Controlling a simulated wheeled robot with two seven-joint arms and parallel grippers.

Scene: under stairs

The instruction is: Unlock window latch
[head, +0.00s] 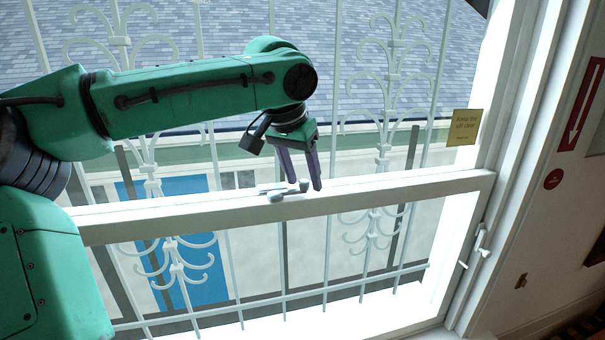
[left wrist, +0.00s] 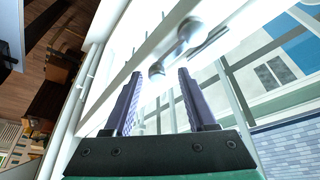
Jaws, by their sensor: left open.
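The grey window latch (head: 275,196) sits on top of the white rail (head: 400,187) across the middle of the window. It has a flat body and a rounded knob end. My left gripper (head: 305,186) reaches down from above at the latch's right end, with its two dark fingers apart. In the left wrist view the latch (left wrist: 188,32) runs up and right, and its rounded knob (left wrist: 157,71) shows between the tips of my open left gripper (left wrist: 158,73). I cannot tell whether a finger touches it. My right gripper is not in view.
White scrolled bars (head: 387,95) stand behind the glass. The window's right frame (head: 495,180) carries a small white handle (head: 482,240). A yellow notice (head: 463,127) is at the upper right. A red arrow sign (head: 582,105) is on the wall.

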